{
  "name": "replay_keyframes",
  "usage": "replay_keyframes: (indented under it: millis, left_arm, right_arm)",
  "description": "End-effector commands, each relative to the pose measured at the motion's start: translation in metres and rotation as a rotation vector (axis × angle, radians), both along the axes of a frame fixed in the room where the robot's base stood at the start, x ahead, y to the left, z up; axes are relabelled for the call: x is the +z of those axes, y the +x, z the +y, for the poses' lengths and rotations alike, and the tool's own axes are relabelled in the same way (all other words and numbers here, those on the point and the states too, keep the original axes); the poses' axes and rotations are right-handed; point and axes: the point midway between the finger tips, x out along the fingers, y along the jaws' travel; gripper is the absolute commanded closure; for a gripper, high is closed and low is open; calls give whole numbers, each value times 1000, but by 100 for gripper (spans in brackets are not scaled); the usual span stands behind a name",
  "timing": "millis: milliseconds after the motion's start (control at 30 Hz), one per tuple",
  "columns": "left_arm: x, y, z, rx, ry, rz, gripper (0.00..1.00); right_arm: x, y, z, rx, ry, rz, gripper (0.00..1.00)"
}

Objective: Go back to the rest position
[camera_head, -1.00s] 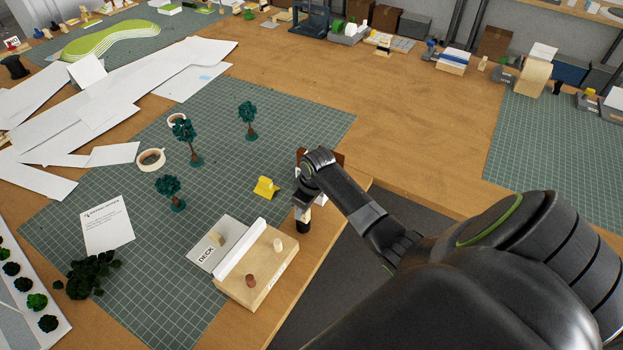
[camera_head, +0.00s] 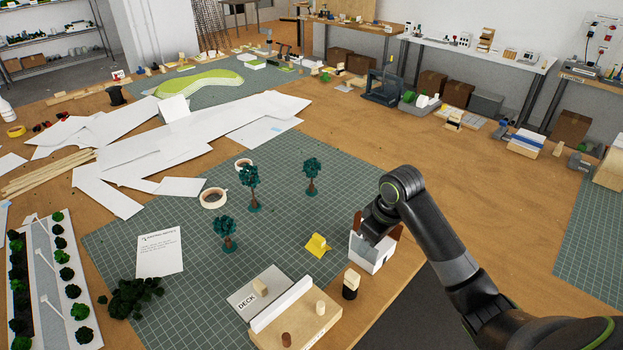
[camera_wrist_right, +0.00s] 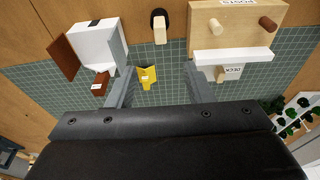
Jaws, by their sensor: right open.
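My left gripper is not in view.
A wooden posts board (camera_head: 305,318) and a DECK card (camera_head: 247,303) lie at the front of the green mat (camera_head: 205,265). A yellow piece (camera_head: 317,246) and three model trees (camera_head: 251,188) stand on the mat. Bare tabletop (camera_head: 440,165) lies behind the arm.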

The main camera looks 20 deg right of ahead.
Motion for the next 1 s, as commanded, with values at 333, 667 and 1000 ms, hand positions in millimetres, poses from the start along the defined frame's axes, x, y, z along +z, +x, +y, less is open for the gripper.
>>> replay_keyframes:
  millis: [333, 667, 1000]
  left_arm:
    - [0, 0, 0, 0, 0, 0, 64]
    - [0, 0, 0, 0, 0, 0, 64]
    - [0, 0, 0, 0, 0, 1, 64]
  right_arm:
    - [-37, -37, 13, -35, -5, -6, 53]
    - [-93, -155, 39, -209, -33, -71, 53]
    - [-89, -238, 42, -382, -85, -129, 53]
